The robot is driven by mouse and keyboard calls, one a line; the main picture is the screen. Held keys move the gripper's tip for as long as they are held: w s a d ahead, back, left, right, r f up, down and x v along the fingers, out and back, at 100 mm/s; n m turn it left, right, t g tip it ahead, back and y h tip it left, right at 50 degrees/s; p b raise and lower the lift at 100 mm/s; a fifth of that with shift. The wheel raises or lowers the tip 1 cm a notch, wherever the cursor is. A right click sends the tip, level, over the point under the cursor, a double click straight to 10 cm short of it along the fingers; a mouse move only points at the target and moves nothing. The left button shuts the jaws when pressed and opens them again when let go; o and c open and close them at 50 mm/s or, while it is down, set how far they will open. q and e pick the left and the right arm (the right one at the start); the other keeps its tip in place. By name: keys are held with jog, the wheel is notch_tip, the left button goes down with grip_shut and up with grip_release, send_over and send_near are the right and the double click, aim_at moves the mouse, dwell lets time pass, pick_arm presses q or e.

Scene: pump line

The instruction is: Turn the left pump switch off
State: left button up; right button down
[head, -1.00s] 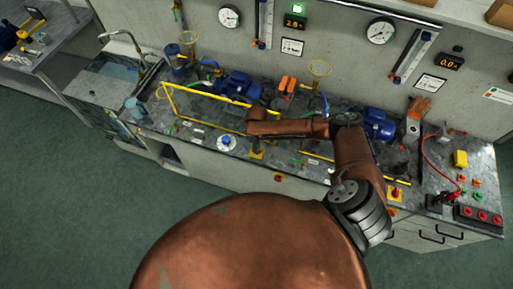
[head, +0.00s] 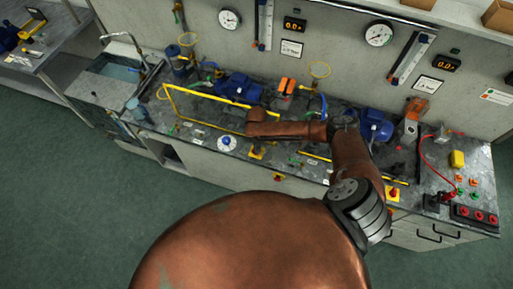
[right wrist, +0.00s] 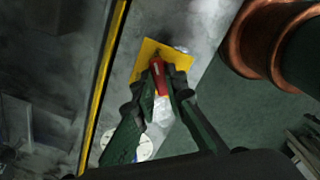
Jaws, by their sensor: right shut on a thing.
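The left pump switch is a red handle (right wrist: 156,78) on a yellow plate (right wrist: 148,58). In the head view its yellow plate (head: 256,154) shows at the bench's front edge, just below the end of my right arm. My right gripper (right wrist: 161,76) is shut on the red handle, with a finger on each side of it. In the head view my arm mostly hides the gripper. The left pump (head: 238,88) is blue and stands behind a yellow rail. The left display (head: 295,24) appears to read 0.0. My left gripper is not in view.
A second yellow-plated red switch (head: 393,193) is at the front right. A yellow rail (right wrist: 103,75) runs beside my gripper. A white dial (head: 227,143) is left of the switch. A blue right pump (head: 375,126) stands behind my arm. The floor in front is clear.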

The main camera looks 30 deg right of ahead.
jog(key=shift+a+n, duration=0.1)
jog(key=shift+n, duration=1.5)
jog(key=c, duration=2)
grip_release()
jog(key=shift+o, duration=0.2)
notch_tip(320, 180, up, 12)
